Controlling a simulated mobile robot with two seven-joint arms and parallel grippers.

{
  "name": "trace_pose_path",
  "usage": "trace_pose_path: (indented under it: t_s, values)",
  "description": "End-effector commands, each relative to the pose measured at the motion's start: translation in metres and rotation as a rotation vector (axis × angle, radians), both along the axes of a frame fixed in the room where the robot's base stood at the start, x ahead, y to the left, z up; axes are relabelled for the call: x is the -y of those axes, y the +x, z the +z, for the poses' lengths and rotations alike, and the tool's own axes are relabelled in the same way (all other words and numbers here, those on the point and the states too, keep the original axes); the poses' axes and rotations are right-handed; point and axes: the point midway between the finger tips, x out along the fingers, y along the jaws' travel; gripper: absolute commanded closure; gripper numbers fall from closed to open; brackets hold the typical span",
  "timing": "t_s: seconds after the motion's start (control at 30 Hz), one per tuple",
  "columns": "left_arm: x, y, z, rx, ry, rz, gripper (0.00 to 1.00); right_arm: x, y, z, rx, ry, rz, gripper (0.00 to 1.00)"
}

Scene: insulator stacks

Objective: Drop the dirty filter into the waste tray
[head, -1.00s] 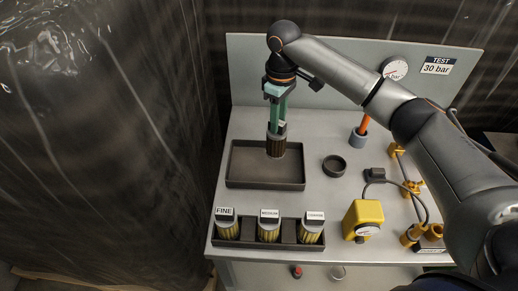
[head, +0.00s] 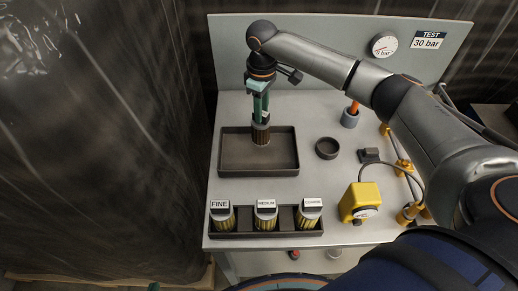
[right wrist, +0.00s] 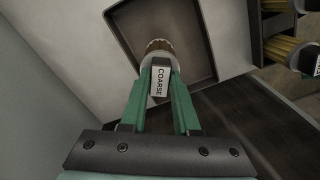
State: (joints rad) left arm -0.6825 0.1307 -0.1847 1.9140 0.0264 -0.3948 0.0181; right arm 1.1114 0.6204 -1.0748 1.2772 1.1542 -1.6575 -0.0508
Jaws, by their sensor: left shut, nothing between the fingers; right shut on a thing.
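The dirty filter (head: 261,135) is a dark brown ribbed cylinder, upright over the waste tray. My right gripper (head: 260,113) is shut on its top end. In the right wrist view, the filter's label (right wrist: 160,80) reads COARSE between the green fingers, with its brown body (right wrist: 158,45) beyond. The waste tray (head: 236,172) is a shallow dark rectangular tray; it also shows in the right wrist view (right wrist: 190,70). I cannot tell whether the filter touches its floor. Only a green tip of my left gripper (head: 153,287) shows at the bottom edge, away from the tray.
A rack (head: 240,235) of filters labelled FINE, MEDIUM and COARSE stands in front of the tray. A dark ring (head: 327,149) lies right of the tray. A yellow gauge unit (head: 359,200) and pipework (head: 401,165) stand further right. A back panel (head: 300,25) closes the bench.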

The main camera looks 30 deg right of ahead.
Motion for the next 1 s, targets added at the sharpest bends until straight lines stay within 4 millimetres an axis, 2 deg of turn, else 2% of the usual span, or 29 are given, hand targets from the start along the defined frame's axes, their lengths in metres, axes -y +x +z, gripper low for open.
trace_pose_path:
  t_s: [0.27,0.3,0.6,0.87,1.0]
  values:
    - [0.000,0.001,0.001,0.003,-0.001,0.000,1.00,0.000,0.000,-0.001,0.002,0.000,0.001,1.00]
    - [0.000,0.002,0.001,0.004,0.000,0.000,1.00,0.000,0.000,-0.001,0.002,0.000,0.001,0.68]
    - [0.000,0.002,0.001,0.005,0.000,0.000,1.00,0.000,0.000,-0.001,0.000,0.000,0.001,0.35]
    - [0.000,0.002,0.001,0.005,0.000,0.000,1.00,0.000,0.000,-0.001,-0.002,-0.001,0.001,0.35]
    - [0.000,0.002,-0.001,0.005,0.000,0.000,1.00,0.000,0.000,0.011,0.001,0.000,0.001,0.35]
